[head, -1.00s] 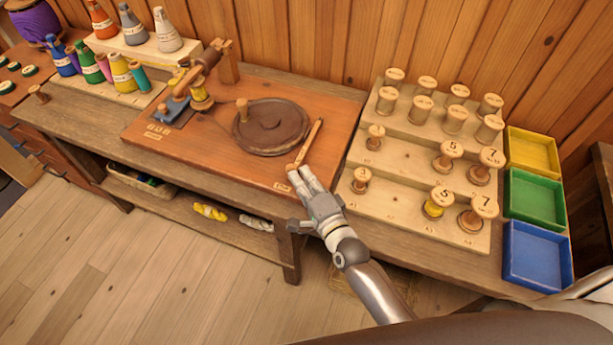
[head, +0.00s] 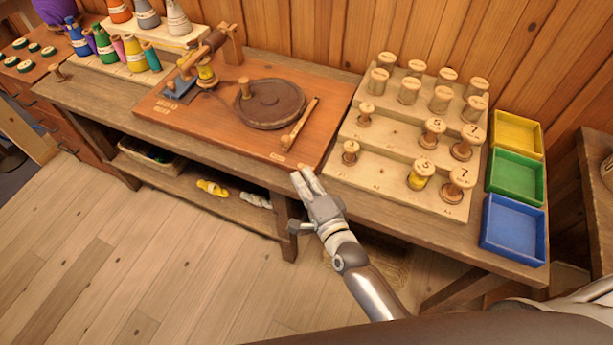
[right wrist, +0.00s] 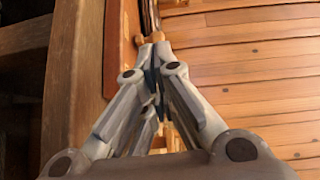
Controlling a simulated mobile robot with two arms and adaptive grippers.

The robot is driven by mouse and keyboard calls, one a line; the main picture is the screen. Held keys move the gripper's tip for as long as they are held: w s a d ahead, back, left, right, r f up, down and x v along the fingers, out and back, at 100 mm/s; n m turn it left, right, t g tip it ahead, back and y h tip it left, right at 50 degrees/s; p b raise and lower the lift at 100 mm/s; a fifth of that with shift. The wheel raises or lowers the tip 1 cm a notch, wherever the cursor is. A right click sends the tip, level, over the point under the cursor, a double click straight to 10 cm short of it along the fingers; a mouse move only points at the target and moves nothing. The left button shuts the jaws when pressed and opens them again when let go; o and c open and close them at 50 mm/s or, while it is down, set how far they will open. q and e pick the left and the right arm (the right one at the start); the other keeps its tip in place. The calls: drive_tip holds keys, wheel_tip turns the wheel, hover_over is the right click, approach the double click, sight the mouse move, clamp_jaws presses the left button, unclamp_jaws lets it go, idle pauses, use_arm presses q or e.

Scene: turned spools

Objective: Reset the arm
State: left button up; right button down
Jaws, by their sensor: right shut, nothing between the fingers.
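My right gripper (head: 305,180) is in the head view, in front of the workbench's front edge, just below the right end of the winding board. It is shut and empty. In the right wrist view, the fingers of my right gripper (right wrist: 152,42) meet at their tips with nothing between them. The wooden lever (head: 300,124) on the winding board (head: 230,135) lies beyond the fingertips, apart from them in the head view. My left gripper is not in view.
A stepped spool rack (head: 385,185) with several spools stands right of the board. Yellow (head: 517,134), green (head: 516,174) and blue (head: 514,228) trays sit at the bench's right end. Cones of thread (head: 135,55) stand at the left. Open floor (head: 150,270) lies in front.

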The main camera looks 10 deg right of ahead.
drive_tip(key=s+d+f+n+g+h, duration=0.1)
drive_tip(key=s+d+n+g, duration=0.35)
drive_tip(key=s, duration=0.35)
drive_tip(key=s+d+n+g+h, duration=0.2)
drive_tip(key=s+d+n+g, duration=0.2)
drive_tip(key=s+n, duration=0.3)
drive_tip(key=s+d+f+n+g+h, duration=0.1)
drive_tip(key=s+d+n+g, duration=0.35)
drive_tip(key=s, duration=0.35)
wheel_tip(320, 180, down, 25)
drive_tip(key=s+g, duration=0.2)
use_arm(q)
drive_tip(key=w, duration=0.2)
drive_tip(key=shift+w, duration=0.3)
use_arm(e)
drive_tip(key=s+d+f, duration=0.2)
drive_tip(key=s+f, duration=1.5)
drive_tip(key=shift+d+n+g+h, duration=0.25)
drive_tip(key=shift+n+g+h, duration=0.05)
drive_tip(key=shift+n+g, duration=0.1)
